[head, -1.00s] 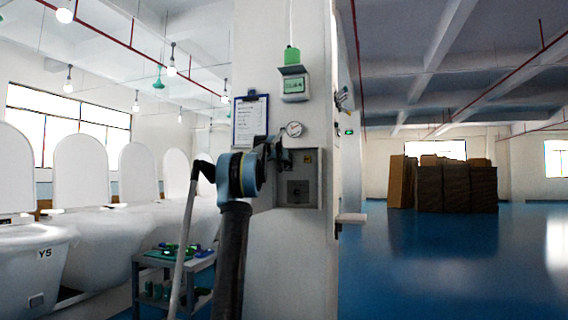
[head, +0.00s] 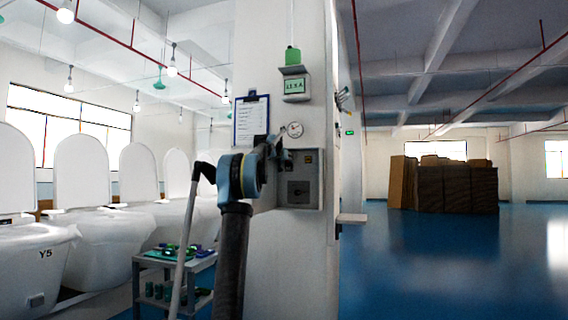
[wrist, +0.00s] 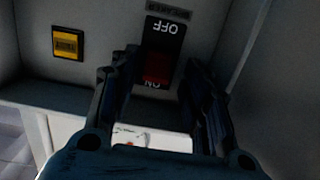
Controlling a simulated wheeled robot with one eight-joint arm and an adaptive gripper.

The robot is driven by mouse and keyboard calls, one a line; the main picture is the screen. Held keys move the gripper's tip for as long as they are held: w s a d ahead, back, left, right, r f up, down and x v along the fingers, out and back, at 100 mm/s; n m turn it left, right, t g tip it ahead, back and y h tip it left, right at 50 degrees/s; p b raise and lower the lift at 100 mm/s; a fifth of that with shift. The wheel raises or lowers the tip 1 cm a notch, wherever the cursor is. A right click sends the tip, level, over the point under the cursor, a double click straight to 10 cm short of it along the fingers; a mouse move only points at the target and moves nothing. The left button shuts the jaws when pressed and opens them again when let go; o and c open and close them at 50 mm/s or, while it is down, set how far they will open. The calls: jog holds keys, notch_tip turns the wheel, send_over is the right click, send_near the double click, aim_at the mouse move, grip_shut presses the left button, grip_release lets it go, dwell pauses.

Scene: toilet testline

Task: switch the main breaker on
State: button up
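The main breaker (wrist: 165,42) is a black plate with a red lever (wrist: 157,68) in the wrist view. Its OFF and ON lettering appears upside down, and the lever sits toward the ON end. My gripper (wrist: 160,62) is open, with its two dark fingers on either side of the lever. I cannot tell whether either finger touches it. In the head view, my gripper (head: 277,150) is at the grey electrical box (head: 305,193) on the pillar, and my arm hides the breaker there.
A yellow-labelled square button (wrist: 67,43) sits left of the breaker. A cart (head: 165,262) and white toilets (head: 85,170) stand left. Open blue floor lies right.

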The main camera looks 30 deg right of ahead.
jog(key=shift+s, duration=0.1)
jog(key=v, duration=1.1)
jog(key=shift+a, duration=0.45)
jog(key=shift+s, duration=0.2)
